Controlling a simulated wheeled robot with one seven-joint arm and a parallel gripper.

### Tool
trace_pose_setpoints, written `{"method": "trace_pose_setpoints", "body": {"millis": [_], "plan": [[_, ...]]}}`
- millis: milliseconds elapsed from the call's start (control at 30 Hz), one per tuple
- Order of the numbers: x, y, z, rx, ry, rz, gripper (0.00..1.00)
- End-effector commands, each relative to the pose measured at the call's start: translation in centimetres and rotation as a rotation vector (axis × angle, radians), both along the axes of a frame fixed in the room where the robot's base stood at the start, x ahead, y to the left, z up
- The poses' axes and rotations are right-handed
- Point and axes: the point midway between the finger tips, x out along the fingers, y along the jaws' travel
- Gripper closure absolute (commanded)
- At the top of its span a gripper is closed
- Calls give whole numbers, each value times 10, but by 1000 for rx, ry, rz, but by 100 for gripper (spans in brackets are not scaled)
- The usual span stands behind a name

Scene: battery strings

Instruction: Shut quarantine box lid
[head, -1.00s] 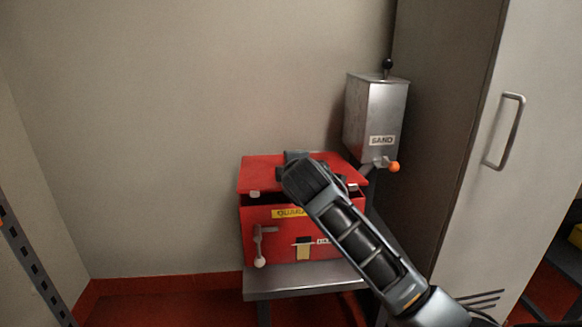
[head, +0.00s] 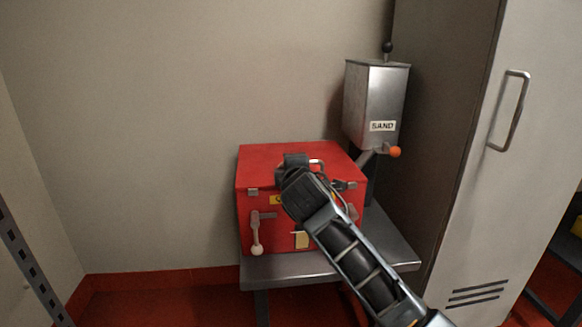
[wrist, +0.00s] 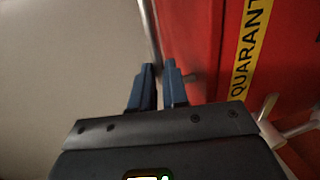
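The red quarantine box (head: 280,225) stands on a grey metal stand, and its lid (head: 265,158) lies down flat with no dark gap showing at the front. A silver lid handle (head: 318,163) shows beside my gripper (head: 297,165), which covers part of the lid's front edge. In the wrist view my two blue fingers (wrist: 159,75) are close together, with a thin metal bar (wrist: 148,35) running into the narrow space between them. A lever with a white knob (head: 257,249) hangs on the box's front left. The yellow label (wrist: 250,45) is partly hidden in the head view.
A metal sand hopper (head: 375,105) with an orange knob stands behind the box on the right. A tall grey cabinet (head: 480,200) is at the right. The stand's top (head: 375,250) is bare to the right of the box. The wall on the left is clear.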

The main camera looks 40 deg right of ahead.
Motion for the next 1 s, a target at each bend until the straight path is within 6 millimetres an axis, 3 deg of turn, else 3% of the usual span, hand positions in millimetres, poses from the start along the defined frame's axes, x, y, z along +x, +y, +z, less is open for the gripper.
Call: {"method": "trace_pose_setpoints", "body": {"millis": [33, 267, 567, 1000], "plan": [[0, 1, -8, 8, 13, -2, 83], [0, 0, -6, 7, 10, -1, 62], [-3, 3, -3, 4, 7, 0, 62], [-51, 35, 6, 9, 8, -1, 62]]}}
